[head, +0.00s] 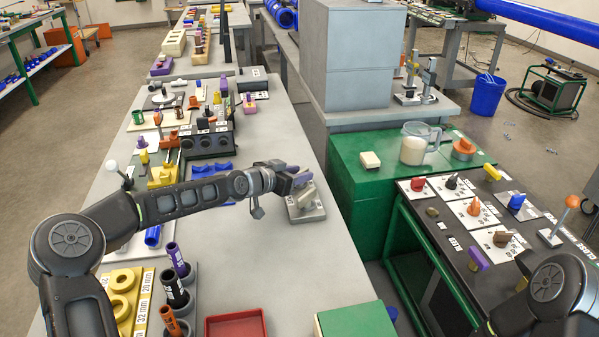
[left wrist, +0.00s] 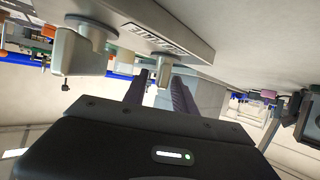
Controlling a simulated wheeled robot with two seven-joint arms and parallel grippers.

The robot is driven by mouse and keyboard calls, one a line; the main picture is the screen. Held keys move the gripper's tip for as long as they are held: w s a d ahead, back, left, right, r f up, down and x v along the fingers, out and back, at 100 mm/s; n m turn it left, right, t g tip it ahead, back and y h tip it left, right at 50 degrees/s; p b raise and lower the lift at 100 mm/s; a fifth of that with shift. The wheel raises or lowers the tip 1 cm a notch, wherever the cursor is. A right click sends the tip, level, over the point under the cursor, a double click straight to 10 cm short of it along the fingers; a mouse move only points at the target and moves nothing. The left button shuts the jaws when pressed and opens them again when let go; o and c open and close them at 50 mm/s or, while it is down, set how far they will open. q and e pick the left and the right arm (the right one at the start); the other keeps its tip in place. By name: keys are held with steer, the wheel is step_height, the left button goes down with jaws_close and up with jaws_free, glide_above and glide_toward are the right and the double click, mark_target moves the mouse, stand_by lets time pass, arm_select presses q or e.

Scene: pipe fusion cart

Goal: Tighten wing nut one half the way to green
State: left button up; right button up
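A light grey fixture (head: 308,212) stands on the long grey table, just below my left gripper (head: 300,179). In the left wrist view it appears as a grey labelled plate (left wrist: 160,25) with a larger block (left wrist: 78,52) and a smaller light grey post (left wrist: 162,70). My left gripper (left wrist: 160,85) is open; its two dark fingers are apart, with the small post seen between their tips. I cannot tell whether they touch it. A purple part shows at the fingertips in the head view. No wing nut or green mark can be made out clearly. My right gripper is out of view.
Blue parts (head: 212,168) and a dark block with holes (head: 208,142) lie left of the fixture. A red tray (head: 236,326) and a green box (head: 355,320) are at the front. A dark cart (head: 445,240) with coloured knobs stands right. The table between is clear.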

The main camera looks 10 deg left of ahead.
arm_select(q)
steer(key=shift+w+d+f, duration=0.1)
steer(key=shift+w+d, duration=0.05)
steer(key=shift+w, duration=0.05)
jaws_close()
stand_by(0.3)
